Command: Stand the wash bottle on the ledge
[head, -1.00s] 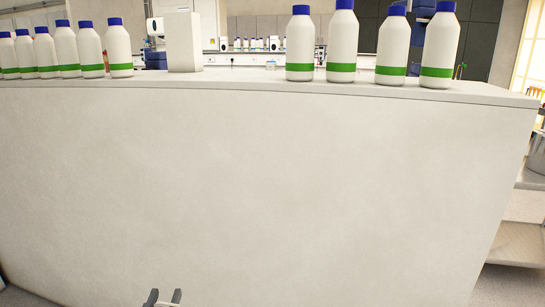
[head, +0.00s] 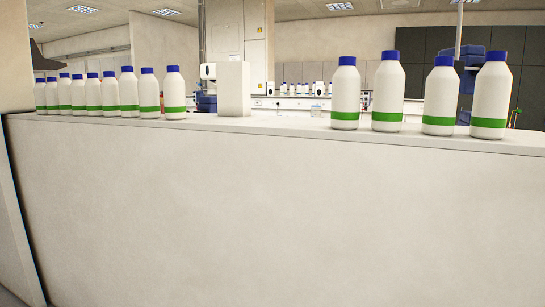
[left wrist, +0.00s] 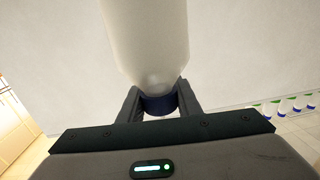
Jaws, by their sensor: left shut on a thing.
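In the left wrist view, my left gripper (left wrist: 160,103) is shut on the dark blue cap of a white bottle, the wash bottle (left wrist: 148,38). The bottle's body extends past the fingers to the top edge of the picture, so its far end is cut off. Neither the held bottle nor my left gripper shows in the head view. The ledge (head: 275,124) is the pale top of a broad white wall, running across the head view. My right gripper is in neither view.
A row of several white bottles (head: 175,95) with blue caps and green bands stands on the ledge's left part. More similar bottles (head: 345,95) stand on the right. A white block (head: 233,88) stands between the groups, with bare ledge on both sides of it.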

